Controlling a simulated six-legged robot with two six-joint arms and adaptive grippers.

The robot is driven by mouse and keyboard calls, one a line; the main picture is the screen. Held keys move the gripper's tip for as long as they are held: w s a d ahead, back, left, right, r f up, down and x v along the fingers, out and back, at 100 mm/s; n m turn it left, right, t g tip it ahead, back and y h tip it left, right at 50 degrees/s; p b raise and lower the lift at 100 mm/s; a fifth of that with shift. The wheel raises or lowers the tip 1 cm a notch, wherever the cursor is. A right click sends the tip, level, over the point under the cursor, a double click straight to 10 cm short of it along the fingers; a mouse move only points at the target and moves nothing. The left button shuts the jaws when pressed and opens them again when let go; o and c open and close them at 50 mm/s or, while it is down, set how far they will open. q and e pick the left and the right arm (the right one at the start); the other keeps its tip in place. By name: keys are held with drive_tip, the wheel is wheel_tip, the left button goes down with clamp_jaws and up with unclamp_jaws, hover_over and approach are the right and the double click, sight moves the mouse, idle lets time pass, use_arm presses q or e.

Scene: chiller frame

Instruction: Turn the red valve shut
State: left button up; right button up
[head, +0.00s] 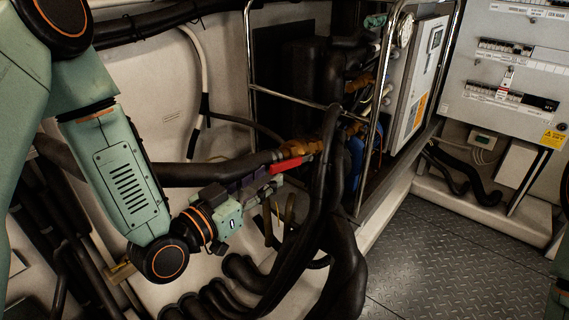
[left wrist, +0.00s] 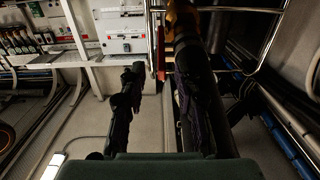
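The red valve handle (head: 286,164) shows in the head view as a short red lever beside a brass-coloured valve body (head: 302,147) on a thick black pipe (head: 205,173). In the left wrist view the red handle (left wrist: 160,56) is a narrow upright strip ahead, between the fingers. My left gripper (head: 273,181) is just below and left of the handle in the head view. In the left wrist view its two dark fingers (left wrist: 160,88) stand wide apart with nothing held between them. I cannot tell whether a finger touches the handle. My right gripper is out of view.
Black hoses (head: 328,175) hang just right of the handle. A metal tube frame (head: 251,65) surrounds the chiller unit, with a white panel (head: 424,70). An electrical cabinet (head: 510,85) stands at right. The chequered floor (head: 420,245) is clear.

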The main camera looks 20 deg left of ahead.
sight(294, 159)
use_arm(q)
drive_tip(key=b+x, duration=0.1)
drive_tip(key=x, duration=0.6)
drive_tip(key=shift+w+f, duration=0.1)
drive_tip(key=shift+a, duration=0.15)
drive_tip(key=shift+c, duration=1.1)
clamp_jaws()
